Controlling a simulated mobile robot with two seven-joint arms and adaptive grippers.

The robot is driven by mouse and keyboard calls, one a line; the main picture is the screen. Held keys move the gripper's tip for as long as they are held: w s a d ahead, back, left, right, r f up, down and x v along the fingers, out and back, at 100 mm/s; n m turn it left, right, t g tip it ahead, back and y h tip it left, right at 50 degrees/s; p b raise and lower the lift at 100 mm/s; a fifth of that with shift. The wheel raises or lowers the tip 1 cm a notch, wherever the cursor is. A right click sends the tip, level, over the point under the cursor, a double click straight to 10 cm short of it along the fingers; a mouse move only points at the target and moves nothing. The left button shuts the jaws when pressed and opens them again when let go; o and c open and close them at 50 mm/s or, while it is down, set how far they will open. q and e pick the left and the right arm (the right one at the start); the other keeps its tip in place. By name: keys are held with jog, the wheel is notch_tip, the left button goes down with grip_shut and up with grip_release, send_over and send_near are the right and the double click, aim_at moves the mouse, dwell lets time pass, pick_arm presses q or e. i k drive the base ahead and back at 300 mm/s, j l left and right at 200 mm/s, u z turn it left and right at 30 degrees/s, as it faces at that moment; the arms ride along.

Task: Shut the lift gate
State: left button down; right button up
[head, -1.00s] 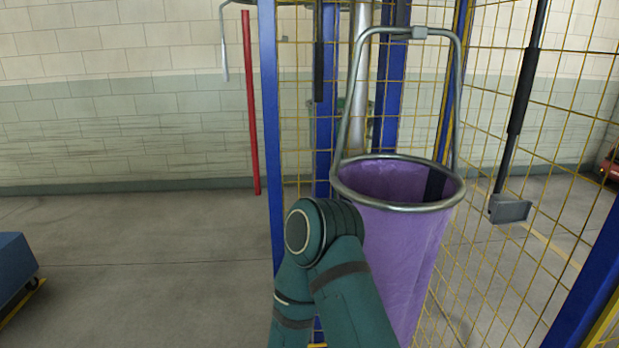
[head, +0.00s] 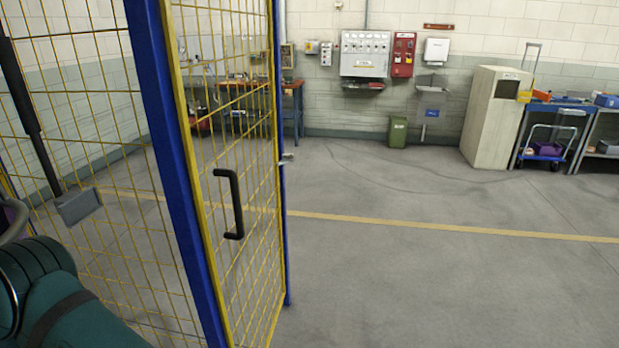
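The lift gate (head: 260,120) appears to be the yellow mesh panel in a yellow frame at centre left, with a black pull handle (head: 230,205). It stands between a thick blue post (head: 165,130) on its near side and a thin blue upright (head: 284,230) on its far side. A small metal latch piece (head: 287,158) sticks out from the thin upright. I cannot tell whether the gate is fully shut. A teal arm link of mine fills the lower left corner. Neither gripper is in view.
A fixed yellow mesh wall (head: 90,120) stands at left, with a grey bracket on a dark pole (head: 78,205). Open floor (head: 430,290) with a yellow line lies at right. A beige cabinet (head: 495,115), green bin (head: 397,132) and blue cart (head: 548,148) stand along the back.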

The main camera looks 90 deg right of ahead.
aim_at(165, 5)
jog(key=z, duration=2.5)
